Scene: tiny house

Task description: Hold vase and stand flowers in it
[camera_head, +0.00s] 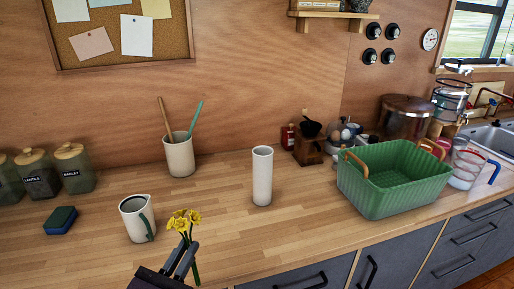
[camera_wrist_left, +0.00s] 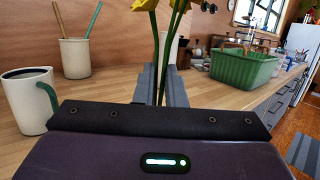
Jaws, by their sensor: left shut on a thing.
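A tall white cylindrical vase (camera_head: 262,176) stands upright on the wooden counter. My left gripper (camera_head: 187,258) is shut on the stems of yellow flowers (camera_head: 184,220), at the front of the counter, to the left of and nearer than the vase. The blooms point up and the green stems run down past the fingers. In the left wrist view the flowers (camera_wrist_left: 176,8) rise between the fingers (camera_wrist_left: 162,85), and the vase (camera_wrist_left: 172,47) is partly hidden behind them. The vase stands apart from the flowers. My right gripper is not in view.
A white jug (camera_head: 134,221) stands close left of the flowers. A utensil crock (camera_head: 179,158) is behind, and a blue-green sponge (camera_head: 61,220) and jars (camera_head: 73,168) are at left. A green basket (camera_head: 388,186) stands right of the vase. Counter around the vase is clear.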

